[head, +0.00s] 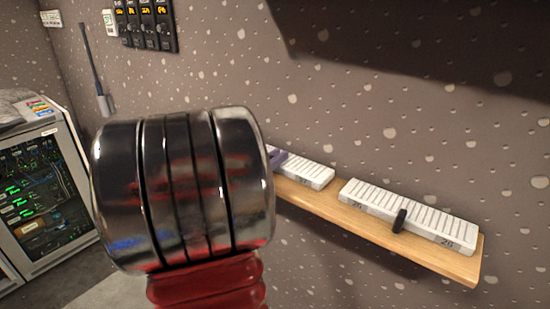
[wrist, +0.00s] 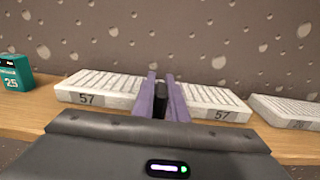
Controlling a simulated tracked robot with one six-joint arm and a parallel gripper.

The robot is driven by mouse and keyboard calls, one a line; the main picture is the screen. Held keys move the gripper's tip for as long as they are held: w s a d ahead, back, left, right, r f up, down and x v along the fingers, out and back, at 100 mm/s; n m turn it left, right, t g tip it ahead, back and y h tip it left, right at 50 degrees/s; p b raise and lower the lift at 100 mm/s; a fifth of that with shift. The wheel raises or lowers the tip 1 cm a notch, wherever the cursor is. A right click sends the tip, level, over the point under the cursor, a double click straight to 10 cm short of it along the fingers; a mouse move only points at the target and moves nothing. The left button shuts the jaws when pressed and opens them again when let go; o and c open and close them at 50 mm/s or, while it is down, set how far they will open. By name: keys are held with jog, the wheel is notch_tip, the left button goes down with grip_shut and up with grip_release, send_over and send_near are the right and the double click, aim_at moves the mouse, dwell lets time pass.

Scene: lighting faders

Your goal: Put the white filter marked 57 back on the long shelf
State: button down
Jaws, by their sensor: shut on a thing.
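The white ribbed filter marked 57 (wrist: 95,88) shows in the wrist view, with its number on the front at both ends. My gripper (wrist: 161,84) has its two purple fingers shut on the black handle (wrist: 160,101) at the filter's middle. In the head view only the right part of this filter (head: 309,174) shows, with a purple finger of my gripper (head: 277,157); my arm hides the rest. The filter is level at the wooden long shelf (head: 330,211) and looks to rest on it, though I cannot see the contact clearly.
A second white filter (head: 420,217), apparently marked 26, with a black handle lies on the shelf to the right, a small gap away. A teal box marked 25 (wrist: 15,73) stands left of the held filter. The speckled wall (head: 400,100) is close behind.

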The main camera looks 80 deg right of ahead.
jog(key=shift+f, duration=0.1)
jog(key=c, duration=1.8)
grip_release()
jog(key=shift+o, duration=0.2)
jog(key=shift+w+a, duration=0.3)
jog(key=shift+a, duration=0.2)
jog(key=v, duration=1.1)
